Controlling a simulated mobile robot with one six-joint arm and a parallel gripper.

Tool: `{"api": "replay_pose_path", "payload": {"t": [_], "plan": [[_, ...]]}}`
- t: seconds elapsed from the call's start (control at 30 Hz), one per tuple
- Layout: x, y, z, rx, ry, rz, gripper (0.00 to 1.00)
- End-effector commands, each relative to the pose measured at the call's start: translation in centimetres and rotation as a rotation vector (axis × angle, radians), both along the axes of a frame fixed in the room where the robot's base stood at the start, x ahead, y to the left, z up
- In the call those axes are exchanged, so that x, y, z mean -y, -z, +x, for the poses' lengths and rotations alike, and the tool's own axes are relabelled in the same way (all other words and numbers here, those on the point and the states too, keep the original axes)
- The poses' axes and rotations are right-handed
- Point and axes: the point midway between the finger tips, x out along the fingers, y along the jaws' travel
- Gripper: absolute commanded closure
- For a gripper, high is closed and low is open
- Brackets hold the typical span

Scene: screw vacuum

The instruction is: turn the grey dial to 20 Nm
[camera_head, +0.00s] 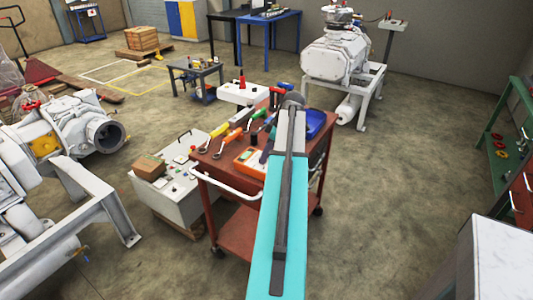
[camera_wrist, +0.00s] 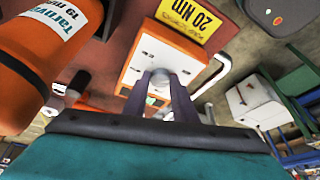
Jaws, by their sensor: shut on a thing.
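The grey dial (camera_wrist: 158,82) sits on the white face of an orange device (camera_wrist: 135,78) in the wrist view. My gripper (camera_wrist: 160,88) has its two dark fingers on either side of the dial, shut on it. Which mark the dial points to is too small to read. A yellow label (camera_wrist: 192,18) reading "20 Nm" is above the device in the wrist view. In the head view, the orange and white device (camera_head: 252,161) lies on the red cart (camera_head: 216,168), beside my teal arm; the dial and my fingertips cannot be made out there.
A large orange cylinder (camera_wrist: 45,55) with a white label is close at the left of the wrist view. Several hand tools and a blue tray (camera_head: 316,124) crowd the cart top.

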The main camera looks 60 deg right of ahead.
Motion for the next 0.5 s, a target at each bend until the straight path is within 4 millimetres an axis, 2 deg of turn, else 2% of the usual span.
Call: {"api": "replay_pose_path", "payload": {"t": [0.27, 0.5], "plan": [[-0.21, -0.23, -0.06, 0.005, 0.049, -0.018, 0.97], [-0.49, -0.21, -0.09, 0.005, 0.164, -0.018, 0.97]]}}
